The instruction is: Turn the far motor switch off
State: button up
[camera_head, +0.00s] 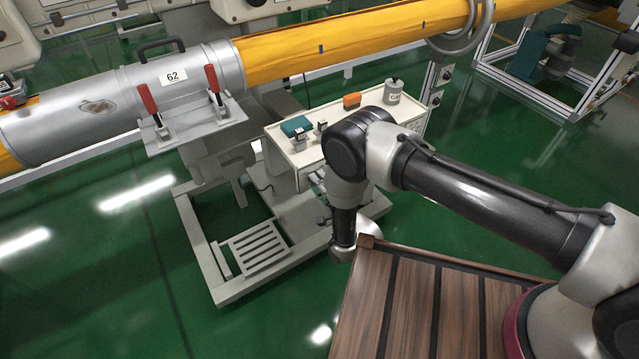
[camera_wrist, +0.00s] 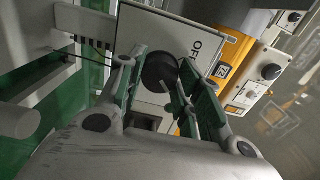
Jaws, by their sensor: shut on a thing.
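In the wrist view a round black switch knob (camera_wrist: 160,71) sits on a pale panel (camera_wrist: 150,28). The word OFF is printed on the panel beside the knob. My gripper (camera_wrist: 166,82) has its two green-padded fingers on either side of the knob and is shut on it. I cannot tell which way the knob points. In the head view my arm reaches down beside the grey cabinet (camera_head: 290,168); my fingers and the held knob are hidden there.
The wrist view shows another panel (camera_wrist: 252,88) with dark knobs at the right, near a yellow part. In the head view a yellow felt tube (camera_head: 350,42) crosses the back, with a metal clamp sleeve (camera_head: 120,98). A slatted wooden top (camera_head: 415,310) lies below my arm.

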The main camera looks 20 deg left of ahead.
jog(key=shift+n, duration=0.3)
jog(key=n, duration=1.7)
jog(key=shift+f, duration=0.1)
jog(key=shift+n, duration=0.3)
dwell(0.4)
jog(key=o, duration=1.1)
jog(key=shift+c, duration=0.2)
